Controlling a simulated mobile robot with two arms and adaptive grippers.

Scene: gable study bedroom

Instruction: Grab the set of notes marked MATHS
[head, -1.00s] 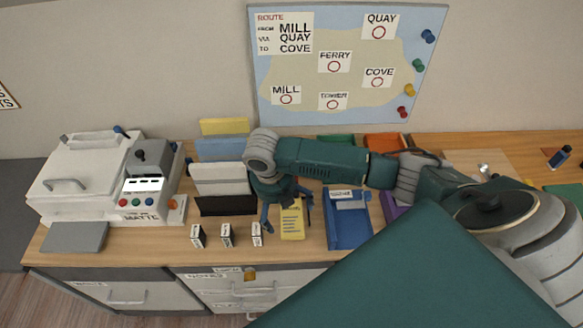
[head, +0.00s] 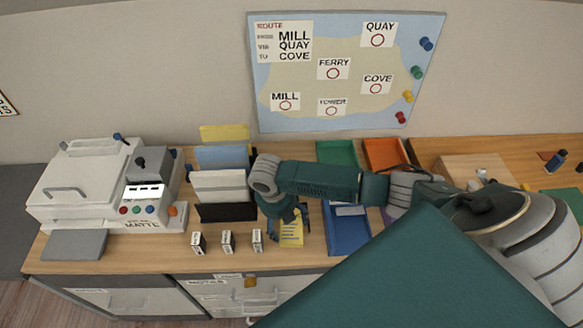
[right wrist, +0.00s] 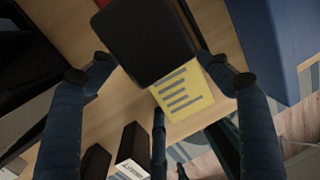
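A yellow sheet of notes (head: 291,236) with dark lines of writing lies on the desk. It shows in the right wrist view (right wrist: 184,93), partly hidden by a dark block. I cannot read the word MATHS on it. My right gripper (head: 287,214) is over the far part of the yellow notes in the head view. In the right wrist view its dark blue fingers (right wrist: 165,85) are spread on both sides of the notes, with a gap to them; I see nothing between them that is clearly held. My left gripper is not in view.
A blue tray (head: 348,240) stands right of the notes, with green (head: 337,152) and orange (head: 385,152) trays behind. Several small labelled blocks (head: 228,241) stand to the left. An upright file rack (head: 226,212) and a white machine (head: 85,185) are farther left.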

